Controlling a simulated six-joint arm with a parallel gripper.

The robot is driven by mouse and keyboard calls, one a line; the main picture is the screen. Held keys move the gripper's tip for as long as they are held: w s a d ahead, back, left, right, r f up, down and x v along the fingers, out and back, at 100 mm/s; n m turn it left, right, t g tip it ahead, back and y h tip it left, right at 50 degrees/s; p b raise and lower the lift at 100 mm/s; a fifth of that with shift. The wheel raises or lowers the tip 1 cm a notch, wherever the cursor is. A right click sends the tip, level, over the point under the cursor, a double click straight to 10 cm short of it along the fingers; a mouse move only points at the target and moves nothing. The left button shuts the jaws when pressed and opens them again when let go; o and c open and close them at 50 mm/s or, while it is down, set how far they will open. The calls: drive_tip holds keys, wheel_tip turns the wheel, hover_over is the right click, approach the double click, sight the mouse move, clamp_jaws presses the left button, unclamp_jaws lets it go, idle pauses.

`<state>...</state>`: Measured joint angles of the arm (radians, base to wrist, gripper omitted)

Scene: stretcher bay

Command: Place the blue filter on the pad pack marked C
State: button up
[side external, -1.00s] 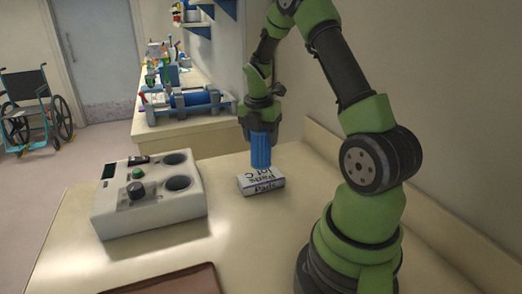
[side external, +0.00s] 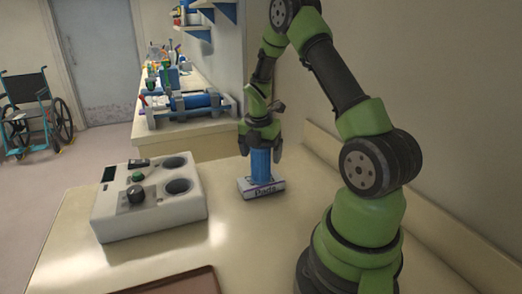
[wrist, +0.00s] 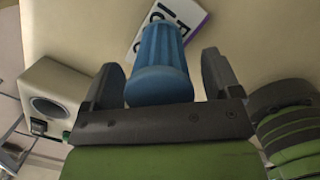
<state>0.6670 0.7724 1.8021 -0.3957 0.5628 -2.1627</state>
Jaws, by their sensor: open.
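The blue filter (side external: 261,168), a ribbed cylinder, stands upright on the white pad pack (side external: 275,187) in the side view. In the wrist view, the filter (wrist: 160,65) sits between the fingers, with gaps on both sides. The pad pack (wrist: 190,14) shows behind it, with a purple edge and part of its black lettering. The filter and gripper hide the rest of the lettering, so the letter C cannot be read now. My gripper (side external: 261,153) is open around the filter's upper part.
A grey-white device (side external: 150,200) with two round wells and a black knob stands left of the pack. A brown tray (side external: 180,282) lies at the front edge. The counter between them is clear. A wall is at the right.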

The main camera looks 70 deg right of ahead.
drive_tip(key=r, duration=0.4)
drive_tip(key=a+r, duration=0.1)
drive_tip(key=r, duration=0.6)
drive_tip(key=shift+a+r, duration=0.35)
drive_tip(key=s+a+r+m+t+y, duration=0.1)
drive_tip(key=s+a+r+m+t, duration=0.15)
drive_tip(key=a+r+m, duration=0.4)
drive_tip(key=s+a+r+m+t+y, duration=0.1)
drive_tip(key=s+a+r+m+t, duration=0.15)
drive_tip(key=a+m, duration=0.65)
drive_tip(key=s+a+m+t+y, duration=0.1)
drive_tip(key=s+a+m+t, duration=0.1)
drive_tip(key=s+a+m, duration=0.4)
drive_tip(key=shift+s+a+r+y, duration=0.2)
drive_tip(key=shift+a+r+y, duration=0.2)
drive_tip(key=shift+a, duration=0.75)
drive_tip(key=shift+m, duration=0.25)
